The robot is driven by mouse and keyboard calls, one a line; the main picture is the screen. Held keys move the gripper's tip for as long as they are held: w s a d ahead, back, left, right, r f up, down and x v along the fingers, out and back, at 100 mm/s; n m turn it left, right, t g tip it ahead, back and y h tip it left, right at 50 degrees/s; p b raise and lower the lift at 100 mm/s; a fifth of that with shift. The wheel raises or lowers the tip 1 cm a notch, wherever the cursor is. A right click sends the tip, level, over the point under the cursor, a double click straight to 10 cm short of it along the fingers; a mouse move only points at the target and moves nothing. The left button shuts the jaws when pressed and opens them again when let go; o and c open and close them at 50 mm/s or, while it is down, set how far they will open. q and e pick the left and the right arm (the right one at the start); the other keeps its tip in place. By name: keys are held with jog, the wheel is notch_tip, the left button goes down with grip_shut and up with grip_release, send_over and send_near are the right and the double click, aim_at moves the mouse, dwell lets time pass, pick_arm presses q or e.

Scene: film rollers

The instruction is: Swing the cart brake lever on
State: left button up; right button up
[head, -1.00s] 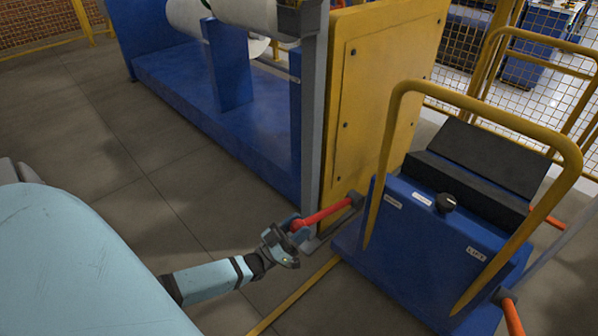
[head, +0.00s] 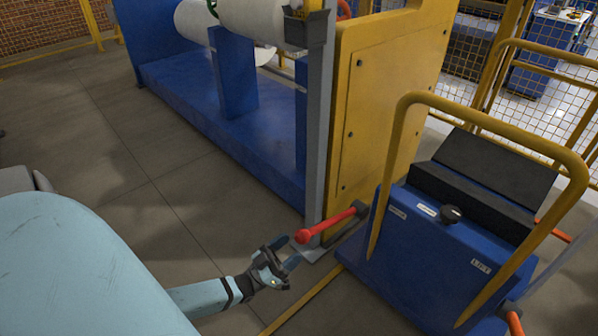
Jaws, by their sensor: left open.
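The blue cart (head: 425,262) with a yellow tube handle (head: 402,140) stands at the right in the head view. A red lever (head: 328,226) with a round knob sticks out to the left from the cart's near left side, sloping slightly down to its knob. Another red-orange lever (head: 514,322) shows at the bottom right of the cart. I cannot read which lever is the brake. My left gripper (head: 283,258) is open and empty, just left of and below the red knob, apart from it. My right gripper is not in view.
A blue machine frame (head: 215,150) with white film rolls (head: 245,22) stands behind, with a grey post and a yellow panel (head: 392,110) beside the cart. A yellow mesh fence is at the back right. The floor at left is clear.

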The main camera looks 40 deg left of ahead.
pick_arm(q)
jog(key=v, duration=0.9)
jog(key=shift+p, duration=0.3)
